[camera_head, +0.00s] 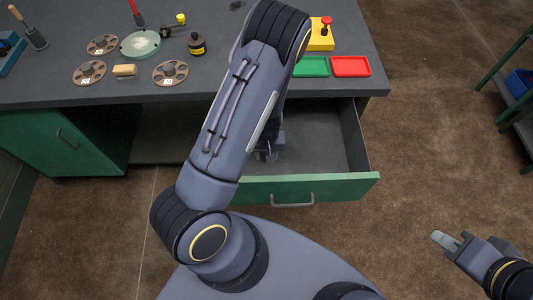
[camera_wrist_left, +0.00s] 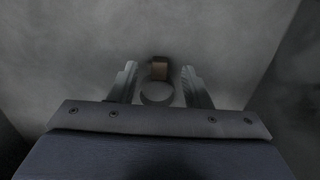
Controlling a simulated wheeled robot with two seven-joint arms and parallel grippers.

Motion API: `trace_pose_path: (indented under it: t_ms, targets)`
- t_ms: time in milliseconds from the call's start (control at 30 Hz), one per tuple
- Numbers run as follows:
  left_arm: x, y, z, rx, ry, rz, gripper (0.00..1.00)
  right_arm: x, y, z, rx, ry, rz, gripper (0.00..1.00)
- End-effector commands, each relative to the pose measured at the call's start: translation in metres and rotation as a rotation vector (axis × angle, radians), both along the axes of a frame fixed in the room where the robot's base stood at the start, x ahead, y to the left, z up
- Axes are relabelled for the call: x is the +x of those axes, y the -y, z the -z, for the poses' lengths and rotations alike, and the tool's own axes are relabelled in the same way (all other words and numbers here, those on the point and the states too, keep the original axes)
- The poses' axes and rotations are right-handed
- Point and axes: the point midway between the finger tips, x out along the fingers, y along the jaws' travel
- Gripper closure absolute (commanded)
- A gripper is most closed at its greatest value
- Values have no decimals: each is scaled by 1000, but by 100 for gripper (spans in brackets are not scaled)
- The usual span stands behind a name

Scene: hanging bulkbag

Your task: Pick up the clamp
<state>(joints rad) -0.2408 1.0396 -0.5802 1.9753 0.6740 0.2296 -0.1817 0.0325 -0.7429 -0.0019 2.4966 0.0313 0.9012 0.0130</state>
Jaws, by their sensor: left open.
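The clamp (camera_wrist_left: 157,94) shows in the left wrist view as a small grey round part with a brownish block at its far end. It lies on the grey floor of the open drawer (camera_head: 310,188). My left gripper (camera_wrist_left: 159,68) is open, with one finger on each side of the clamp and gaps between. In the head view my left arm reaches down into the drawer and hides the clamp and most of that gripper (camera_head: 268,153). My right gripper (camera_head: 447,242) hangs empty over the floor at the lower right; whether its fingers are apart is unclear.
The workbench (camera_head: 55,75) above the drawer holds several reels, a green round dish (camera_head: 140,43), a black jar (camera_head: 197,44), a red tray (camera_head: 350,66), a green tray (camera_head: 311,66) and a yellow box (camera_head: 320,38). A cabinet door (camera_head: 75,140) stands left. A shelf (camera_head: 510,85) stands right.

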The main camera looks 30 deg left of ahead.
Motion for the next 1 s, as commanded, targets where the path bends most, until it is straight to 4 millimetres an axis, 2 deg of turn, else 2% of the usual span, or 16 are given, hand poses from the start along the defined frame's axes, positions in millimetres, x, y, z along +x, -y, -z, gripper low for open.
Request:
trace_pose_path:
  t_ms: [33,133,433,767,1000]
  targets:
    - [-1,0,9,0,-2,-1,56,0,0,2,0,0,0,81]
    - [0,0,19,0,-1,-1,56,0,0,3,0,0,0,81]
    - [0,0,22,0,1,1,58,0,0,3,0,0,0,81]
    - [0,0,22,-1,1,1,100,0,0,3,0,0,0,81]
    - [0,0,22,0,1,1,100,0,0,3,0,0,0,81]
